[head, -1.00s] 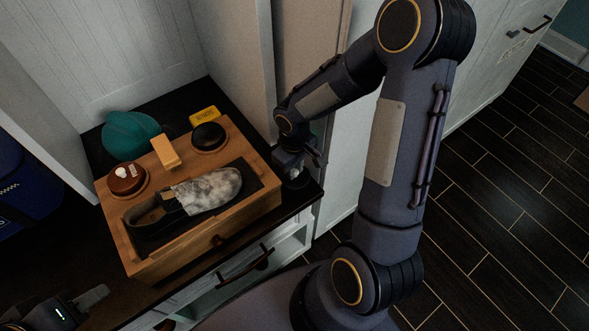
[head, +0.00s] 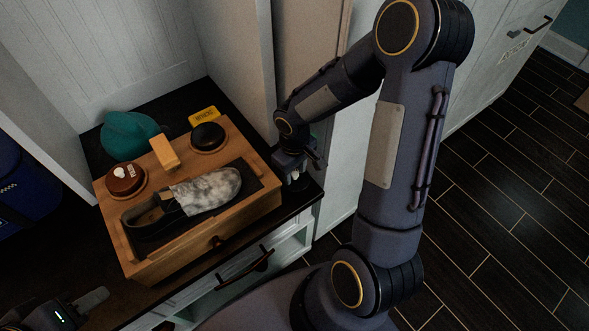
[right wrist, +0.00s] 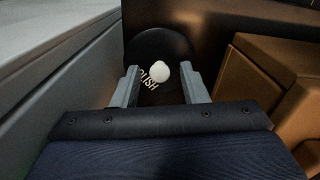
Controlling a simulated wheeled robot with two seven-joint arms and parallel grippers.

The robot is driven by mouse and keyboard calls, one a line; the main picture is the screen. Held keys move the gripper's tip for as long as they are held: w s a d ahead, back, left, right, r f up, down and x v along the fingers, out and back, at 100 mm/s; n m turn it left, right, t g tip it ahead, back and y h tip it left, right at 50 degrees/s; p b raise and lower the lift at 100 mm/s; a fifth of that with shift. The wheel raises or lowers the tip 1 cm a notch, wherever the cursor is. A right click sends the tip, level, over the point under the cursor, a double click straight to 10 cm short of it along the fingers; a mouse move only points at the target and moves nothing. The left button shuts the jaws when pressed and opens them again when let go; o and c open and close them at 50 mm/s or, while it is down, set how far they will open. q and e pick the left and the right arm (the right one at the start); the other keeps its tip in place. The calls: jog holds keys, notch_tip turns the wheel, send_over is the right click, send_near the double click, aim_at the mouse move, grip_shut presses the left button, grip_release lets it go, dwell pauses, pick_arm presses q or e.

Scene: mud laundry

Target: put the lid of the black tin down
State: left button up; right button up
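The black tin (head: 208,138) sits without its lid at the back right of the wooden shoe box (head: 147,268). Its black lid (right wrist: 160,46), with a white knob and part of the lettering "POLISH", appears to lie on the dark worktop beside the box's right end. It is small and partly hidden in the head view (head: 298,185). My right gripper (right wrist: 160,88) is just over the lid, its fingers apart on either side of the knob with gaps showing. My left gripper (head: 92,299) is low at the left, away from the box; its finger gap is unclear.
A brown tin (head: 126,179) with a white knob, a wooden block (head: 164,152) and a grey shoe (head: 205,191) are on the box. A teal cap (head: 131,136) and yellow item (head: 204,114) lie behind it. A wall panel stands close behind my right gripper.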

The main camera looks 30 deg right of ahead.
aim_at(295, 174)
jog(key=shift+r, duration=0.3)
notch_tip(295, 174, up, 12)
jog(key=p, duration=0.4)
jog(key=shift+r+p, duration=0.15)
jog(key=shift+p, duration=0.15)
jog(key=s+a+r+m+t+y, duration=0.2)
jog(key=s+a+r+t, duration=0.1)
jog(key=s+r, duration=0.4)
jog(key=s+a+r+m+t+y, duration=0.2)
jog(key=s+r+t, duration=0.15)
jog(key=s, duration=0.55)
notch_tip(295, 174, up, 21)
jog(key=p, duration=2)
jog(key=shift+w+g, duration=0.2)
jog(key=shift+g, duration=0.25)
